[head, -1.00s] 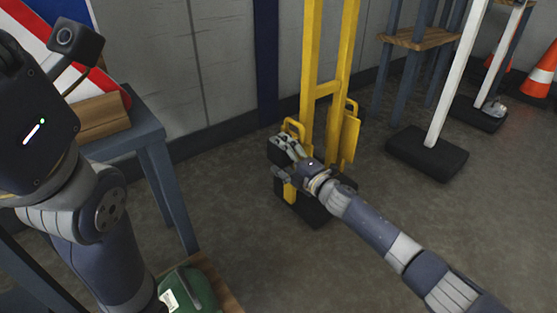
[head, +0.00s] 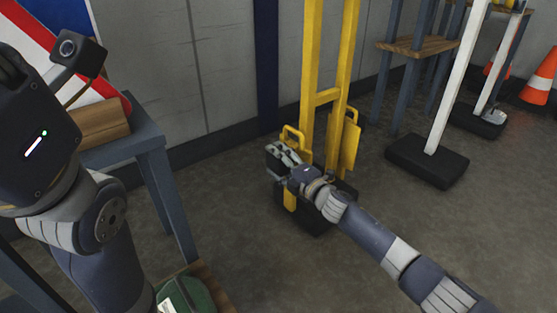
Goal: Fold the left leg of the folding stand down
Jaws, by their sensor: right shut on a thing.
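The yellow folding stand (head: 310,60) stands upright near the wall, with a dark base (head: 318,222) on the floor. Its left leg (head: 291,199) is a yellow piece low on the left side, with a yellow handle loop (head: 294,134) above it. Its right leg (head: 350,148) is a yellow plate folded up along the right post. My right gripper (head: 278,163) is at the left leg, shut on it, and hides much of it.
A grey-blue bench (head: 150,140) with a wooden block (head: 100,126) and a red-and-white sign (head: 60,50) is at the left. A green case (head: 188,295) is at lower left. White posts on black bases (head: 428,160) and orange cones (head: 541,78) are at the right.

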